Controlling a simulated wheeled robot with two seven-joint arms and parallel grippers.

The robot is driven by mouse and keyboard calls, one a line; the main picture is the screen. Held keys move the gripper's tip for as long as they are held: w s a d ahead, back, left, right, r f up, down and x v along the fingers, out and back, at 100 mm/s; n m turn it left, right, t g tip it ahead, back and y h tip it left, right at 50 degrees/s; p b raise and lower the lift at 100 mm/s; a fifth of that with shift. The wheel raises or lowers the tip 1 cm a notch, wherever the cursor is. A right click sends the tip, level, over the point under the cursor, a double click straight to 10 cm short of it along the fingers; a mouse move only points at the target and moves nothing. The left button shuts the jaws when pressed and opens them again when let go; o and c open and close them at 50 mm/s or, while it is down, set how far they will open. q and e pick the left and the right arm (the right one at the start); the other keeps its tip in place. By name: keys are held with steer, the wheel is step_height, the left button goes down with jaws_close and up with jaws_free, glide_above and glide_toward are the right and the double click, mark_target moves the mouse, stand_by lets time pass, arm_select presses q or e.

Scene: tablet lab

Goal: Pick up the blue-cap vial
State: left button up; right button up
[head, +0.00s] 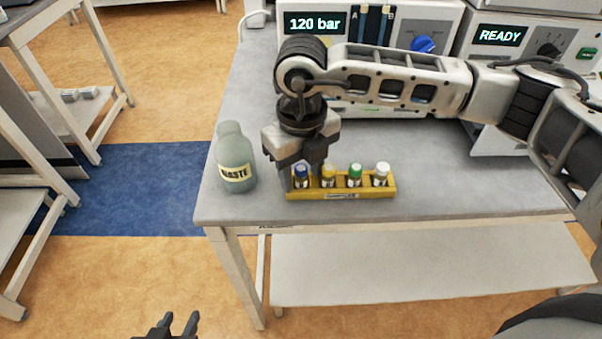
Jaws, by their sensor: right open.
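The blue-cap vial (301,174) stands at the left end of a yellow rack (340,193) near the front edge of the bench. My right gripper (305,176) points down right at the blue-cap vial, its fingers open on either side of the cap. Whether the fingers touch the vial cannot be told. The vial's lower part is hidden in the rack. My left gripper (180,325) is at the bottom edge of the picture, low over the floor, away from the bench, with its two fingers apart and nothing between them.
A yellow-cap vial (328,175), a green-cap vial (355,175) and a white-cap vial (380,174) stand in the same rack. A waste bottle (235,160) stands left of it. Instruments reading 120 bar (315,24) and READY (500,36) stand behind.

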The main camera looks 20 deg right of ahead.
steer(key=shift+c, duration=0.4)
jaws_close()
steer(key=shift+r, duration=0.1)
